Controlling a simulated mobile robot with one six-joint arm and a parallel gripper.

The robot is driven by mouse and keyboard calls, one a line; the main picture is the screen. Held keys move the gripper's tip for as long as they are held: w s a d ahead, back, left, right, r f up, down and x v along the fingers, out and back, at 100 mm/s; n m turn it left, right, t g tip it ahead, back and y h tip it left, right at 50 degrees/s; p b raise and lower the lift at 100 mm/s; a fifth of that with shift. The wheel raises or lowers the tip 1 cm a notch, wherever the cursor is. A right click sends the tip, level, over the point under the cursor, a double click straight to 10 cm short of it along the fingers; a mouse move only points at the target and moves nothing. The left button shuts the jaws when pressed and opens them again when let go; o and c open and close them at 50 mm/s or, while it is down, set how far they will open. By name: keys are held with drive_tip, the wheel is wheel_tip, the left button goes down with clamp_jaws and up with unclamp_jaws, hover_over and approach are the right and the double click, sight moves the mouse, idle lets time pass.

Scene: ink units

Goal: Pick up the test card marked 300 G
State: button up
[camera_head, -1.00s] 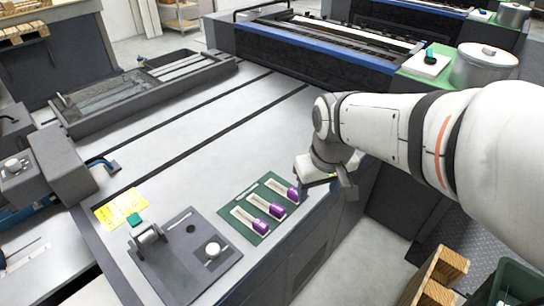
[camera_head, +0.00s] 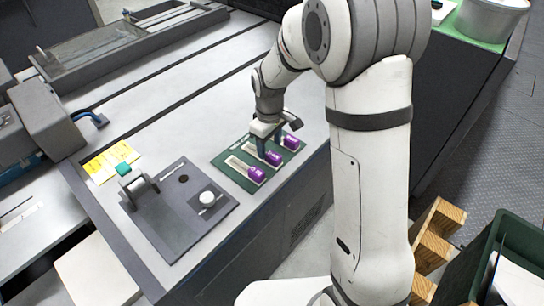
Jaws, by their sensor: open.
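Several pale cards with purple ends lie side by side in a row on a green mat (camera_head: 226,163) near the table's front edge. The front card's purple end (camera_head: 257,174), the middle one (camera_head: 273,158) and the back one (camera_head: 291,142) all show. Their white marks are too small to read, so I cannot tell which is 300 G. My gripper (camera_head: 277,140) points down over the back half of the mat, open and empty, with its fingers around the middle and back cards in the picture. It hides parts of those cards. Its height above them is unclear.
Left of the mat, a dark grey plate (camera_head: 172,235) carries a small roller device (camera_head: 137,186) and a white knob (camera_head: 208,198). Yellow sheets (camera_head: 103,165) lie behind it. A dark green bin (camera_head: 520,235) and wooden pieces (camera_head: 432,235) stand at right. The table behind the mat is clear.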

sight(269, 152)
wheel_tip(269, 152, down, 5)
drive_tip(key=shift+w+r, duration=0.1)
drive_tip(key=shift+r, duration=0.1)
drive_tip(key=c, duration=1.1)
